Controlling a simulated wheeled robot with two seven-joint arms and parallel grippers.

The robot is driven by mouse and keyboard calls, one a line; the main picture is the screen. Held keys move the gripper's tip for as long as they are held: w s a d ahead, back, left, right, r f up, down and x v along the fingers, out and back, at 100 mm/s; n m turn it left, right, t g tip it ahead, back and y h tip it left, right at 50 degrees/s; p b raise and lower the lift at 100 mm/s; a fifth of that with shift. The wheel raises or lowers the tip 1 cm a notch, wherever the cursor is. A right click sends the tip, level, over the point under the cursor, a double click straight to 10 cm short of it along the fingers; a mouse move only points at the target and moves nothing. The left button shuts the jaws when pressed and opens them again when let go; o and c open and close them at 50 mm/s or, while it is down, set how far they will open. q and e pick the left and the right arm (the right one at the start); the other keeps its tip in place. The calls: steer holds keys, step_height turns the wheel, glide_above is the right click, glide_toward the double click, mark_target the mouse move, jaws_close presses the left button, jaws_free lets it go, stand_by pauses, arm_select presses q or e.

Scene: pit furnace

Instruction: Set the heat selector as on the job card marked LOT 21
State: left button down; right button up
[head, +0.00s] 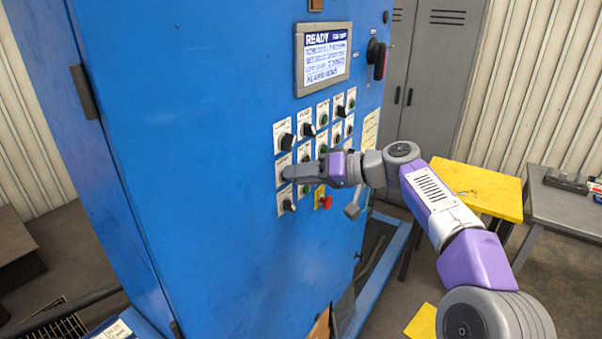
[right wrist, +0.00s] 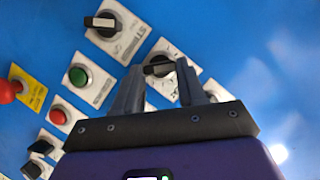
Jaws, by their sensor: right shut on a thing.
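The blue control cabinet (head: 200,110) carries a panel of several selectors and buttons on white label plates. My right gripper (head: 288,172) is at the middle knob of the panel's left column and hides it in the head view. In the right wrist view its two fingers are closed around that black selector knob (right wrist: 158,69), which sits on a white plate; its lettering is too small to read. A cream card (head: 370,129) is on the panel's right side, its text unreadable, so I cannot tell which lot it is for. My left gripper is out of view.
Black knobs sit above (head: 286,141) and below (head: 288,205) the gripped one. A red mushroom button (head: 325,202) is close by on the lower right. A screen (head: 323,56) reads READY. A yellow table (head: 478,187) and grey bench (head: 570,205) stand to the right.

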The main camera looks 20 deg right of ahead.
steer(key=shift+w+d+f+m+t+y+b, duration=0.2)
steer(key=shift+m+y, duration=0.55)
steer(key=shift+m, duration=0.95)
steer(key=shift+s+a+f+m+t+y+b, duration=0.2)
steer(key=shift+m+y, duration=0.5)
steer(key=shift+m, duration=1)
steer(key=shift+w+d+f+m+t+y+b, duration=0.1)
steer(key=shift+d+f+m+t+y, duration=0.15)
steer(key=shift+m+y, duration=1)
steer(key=shift+a+m+h, duration=0.1)
steer(key=shift+m+h, duration=0.3)
steer(key=shift+m, duration=0.25)
steer(key=o, duration=1.1)
steer(key=shift+c, duration=0.2)
